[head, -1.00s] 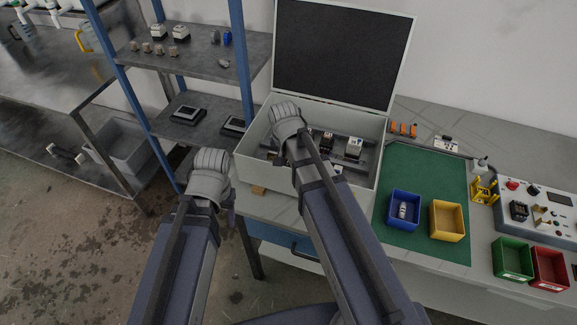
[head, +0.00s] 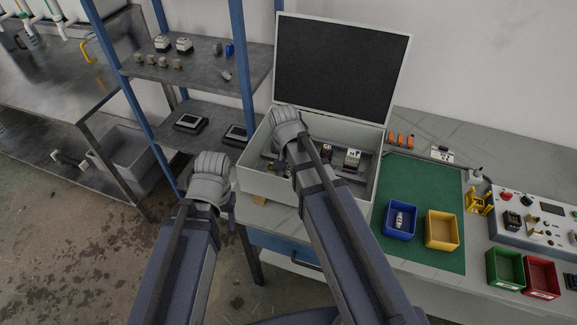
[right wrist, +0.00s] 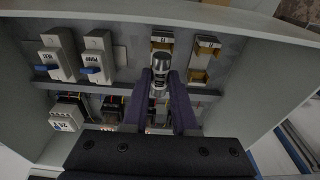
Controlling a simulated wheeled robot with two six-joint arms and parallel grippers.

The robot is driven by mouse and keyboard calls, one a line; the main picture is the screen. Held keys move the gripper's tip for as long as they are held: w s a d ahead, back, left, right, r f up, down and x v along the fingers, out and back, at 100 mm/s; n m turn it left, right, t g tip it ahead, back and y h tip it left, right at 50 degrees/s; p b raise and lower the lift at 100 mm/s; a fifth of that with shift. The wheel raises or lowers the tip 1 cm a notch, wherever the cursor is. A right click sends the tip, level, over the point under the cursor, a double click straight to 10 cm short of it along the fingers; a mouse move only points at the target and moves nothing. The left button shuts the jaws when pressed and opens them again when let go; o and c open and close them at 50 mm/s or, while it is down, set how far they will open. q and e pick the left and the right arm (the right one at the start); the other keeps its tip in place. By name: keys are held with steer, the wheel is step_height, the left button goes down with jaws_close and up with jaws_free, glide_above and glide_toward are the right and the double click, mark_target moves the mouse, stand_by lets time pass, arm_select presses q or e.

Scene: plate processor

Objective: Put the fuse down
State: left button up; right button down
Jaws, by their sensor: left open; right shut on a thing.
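In the right wrist view, my right gripper (right wrist: 161,82) is shut on a silver cylindrical fuse (right wrist: 161,65). The fuse is over the open grey cabinet, in front of a left fuse holder (right wrist: 162,41); contact with it cannot be told. A second fuse holder (right wrist: 205,58) with tan clips stands to its right and looks empty. In the head view, the right arm reaches into the cabinet (head: 330,190), and its wrist hides the gripper and fuse. My left gripper (head: 229,207) hangs left of the cabinet, mostly hidden by its own wrist, open and empty.
Two breakers (right wrist: 97,62) with blue levers are at the left inside the cabinet, above a lower row of devices. The cabinet lid (head: 340,70) stands open behind. A blue bin (head: 399,232) with a pale part and a yellow bin (head: 441,242) sit on the green mat (head: 410,175).

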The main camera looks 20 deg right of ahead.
step_height(320, 180, up, 6)
steer(key=p, duration=0.5)
steer(key=shift+r, duration=0.15)
arm_select(q)
step_height(320, 180, up, 6)
steer(key=shift+c, duration=0.3)
